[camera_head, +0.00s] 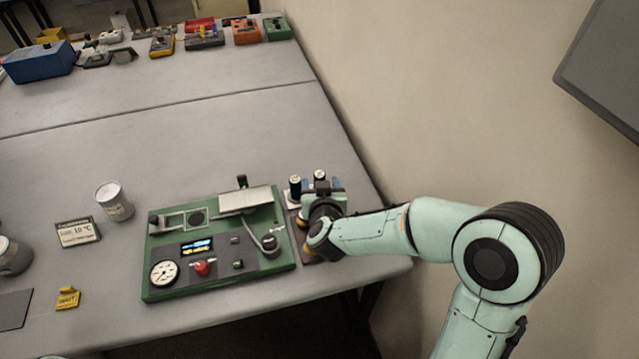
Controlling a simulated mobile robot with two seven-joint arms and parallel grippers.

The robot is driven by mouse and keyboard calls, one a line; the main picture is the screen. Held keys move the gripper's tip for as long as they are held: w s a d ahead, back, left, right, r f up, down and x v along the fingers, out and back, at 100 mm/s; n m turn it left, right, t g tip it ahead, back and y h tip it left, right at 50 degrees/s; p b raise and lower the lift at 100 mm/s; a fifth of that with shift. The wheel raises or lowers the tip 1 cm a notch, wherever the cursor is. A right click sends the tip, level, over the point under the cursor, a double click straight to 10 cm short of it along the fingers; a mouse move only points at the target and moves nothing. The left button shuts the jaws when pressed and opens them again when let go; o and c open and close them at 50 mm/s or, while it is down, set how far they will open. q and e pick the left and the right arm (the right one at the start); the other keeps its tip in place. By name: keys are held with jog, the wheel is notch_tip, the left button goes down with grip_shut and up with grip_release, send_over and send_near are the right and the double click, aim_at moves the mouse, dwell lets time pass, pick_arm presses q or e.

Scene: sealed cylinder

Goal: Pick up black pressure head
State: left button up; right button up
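A small dark rack (292,216) stands at the right end of the green machine. Small heads stand on it: a dark blue one with a pale top (295,188) at the back left, and a black one with a pale top (320,178) at the back right. Copper-coloured pieces (304,223) show beside my wrist. My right gripper (322,196) reaches in from the right, low over the rack, just in front of the back heads. Its fingers are too small and covered to tell whether they hold anything. My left gripper is not in view.
The green machine (160,285) with a gauge, display and red button fills the table's front middle. A grey can (114,201), a temperature sign (77,232) and a yellow tag (67,298) stand left. A wall borders the table's right. The table middle is clear.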

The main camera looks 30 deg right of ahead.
aim_at(319, 175)
jog(key=x, duration=0.7)
jog(key=shift+s+f, duration=0.1)
jog(key=shift+s, duration=0.05)
grip_shut()
